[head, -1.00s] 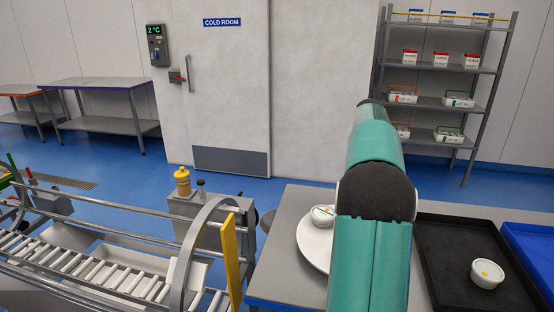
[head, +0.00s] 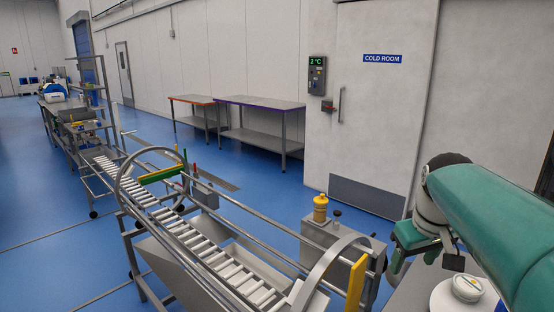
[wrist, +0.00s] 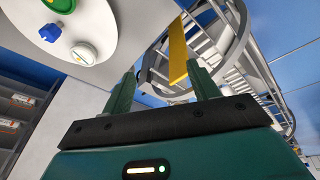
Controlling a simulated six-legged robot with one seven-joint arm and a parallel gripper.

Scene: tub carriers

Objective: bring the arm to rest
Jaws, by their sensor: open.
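My arm enters the head view from the right edge and bends at a dark joint. My gripper (head: 418,250) hangs at its end, in front of the grey door and beside the steel table. In the wrist view my gripper (wrist: 162,82) shows two green fingers set apart, with nothing between them. A yellow upright bar (wrist: 178,55) of the roller conveyor shows beyond the fingers, apart from them as far as I can tell.
A white plate (head: 440,300) with a white tub (head: 467,287) is at the lower right. The wrist view also shows a blue item (wrist: 50,33) by the tub. Open blue floor lies beyond.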

